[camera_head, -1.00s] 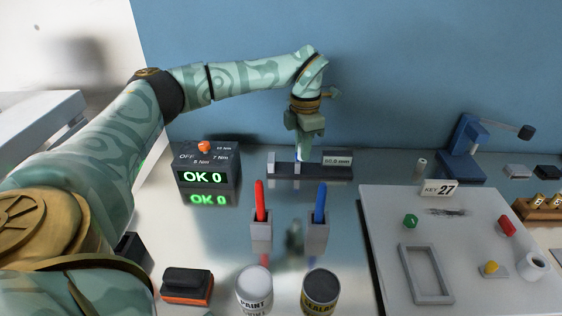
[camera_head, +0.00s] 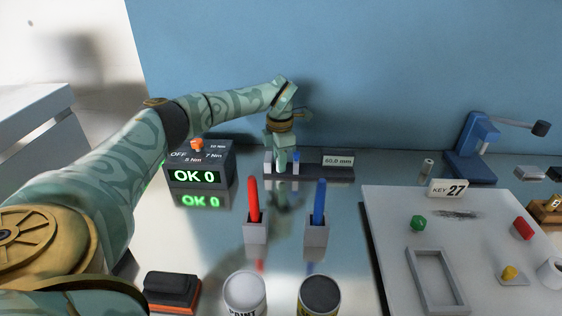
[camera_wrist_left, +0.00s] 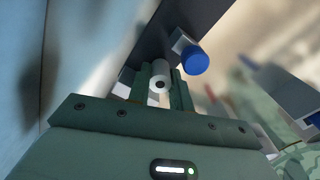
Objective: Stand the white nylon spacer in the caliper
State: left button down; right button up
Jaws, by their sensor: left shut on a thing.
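The caliper is a dark bar (camera_head: 322,171) at the back of the bench, with pale jaws and a 60.0 mm display (camera_head: 339,161). A pale jaw with a blue knob (camera_head: 296,158) stands right of my left gripper (camera_head: 281,167); the blue knob also shows in the left wrist view (camera_wrist_left: 194,60). My left gripper points down at the caliper's left part. In the left wrist view it is shut on the white nylon spacer (camera_wrist_left: 161,80), whose end hole faces the camera. In the head view the fingers mostly hide the spacer; whether it touches the caliper I cannot tell. My right gripper is not in view.
An OK 0 box (camera_head: 200,165) stands left of the caliper. Red (camera_head: 254,200) and blue (camera_head: 320,200) pens stand in holders in front. A small grey cylinder (camera_head: 428,168) stands at right, near a blue press (camera_head: 472,150) and a pale board (camera_head: 385,215).

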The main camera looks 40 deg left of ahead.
pick_arm(q)
jog(key=shift+s, duration=0.1)
jog(key=c, duration=1.3)
grip_release()
jog(key=shift+o, duration=0.2)
notch_tip(320, 180, up, 12)
jog(key=p, duration=0.4)
jog(key=shift+r, duration=0.15)
